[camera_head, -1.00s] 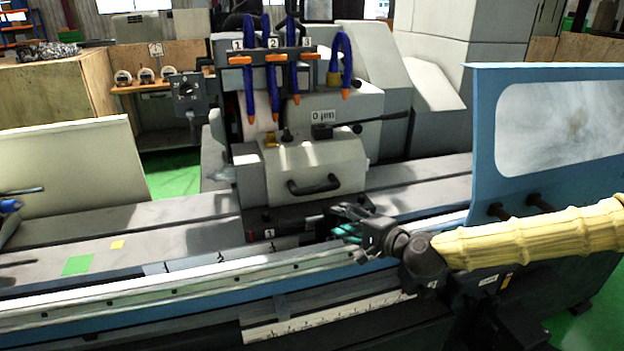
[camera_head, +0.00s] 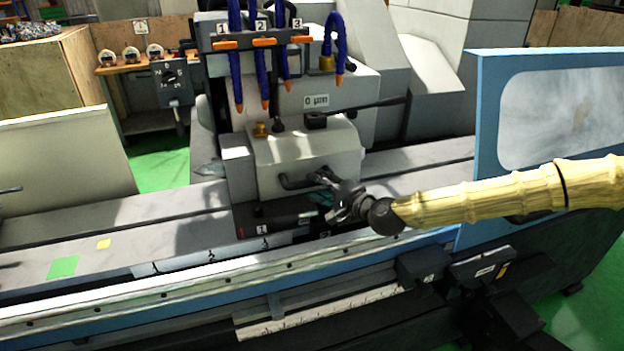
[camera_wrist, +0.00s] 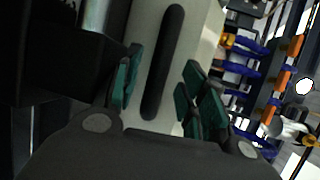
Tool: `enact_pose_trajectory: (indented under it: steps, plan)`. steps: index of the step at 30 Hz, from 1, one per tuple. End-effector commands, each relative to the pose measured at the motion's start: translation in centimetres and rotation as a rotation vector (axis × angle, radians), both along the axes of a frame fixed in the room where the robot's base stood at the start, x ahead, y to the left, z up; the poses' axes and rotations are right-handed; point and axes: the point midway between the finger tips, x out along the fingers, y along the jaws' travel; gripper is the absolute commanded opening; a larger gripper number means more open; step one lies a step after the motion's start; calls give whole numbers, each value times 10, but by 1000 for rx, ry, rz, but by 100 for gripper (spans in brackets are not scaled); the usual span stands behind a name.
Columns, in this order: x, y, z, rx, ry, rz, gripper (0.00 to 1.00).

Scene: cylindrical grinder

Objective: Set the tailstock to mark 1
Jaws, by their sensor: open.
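The tailstock (camera_head: 305,148) is a pale grey block on a dark base, standing on the machine table. Its black bar handle (camera_head: 296,182) is on the front face, its right end partly hidden by my gripper (camera_head: 324,187). In the wrist view the handle (camera_wrist: 163,60) runs upright between the green finger pads of my gripper (camera_wrist: 160,92). The fingers are open, with a gap on both sides of the handle.
Blue hoses (camera_head: 235,75) with orange tips hang over the tailstock. A dark lever (camera_head: 355,112) sticks out to the right above it. A blue-framed guard (camera_head: 485,140) stands on the right. The table left of the tailstock is clear except for green and yellow patches (camera_head: 63,267).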

Motion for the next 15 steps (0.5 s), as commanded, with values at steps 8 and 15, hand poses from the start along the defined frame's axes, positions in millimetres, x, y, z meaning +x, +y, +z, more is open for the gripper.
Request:
enact_pose_trajectory:
  steps: [8,15]
  plan:
    - [21,18,-5,0,1,-1,42]
    - [25,20,-7,0,1,-2,42]
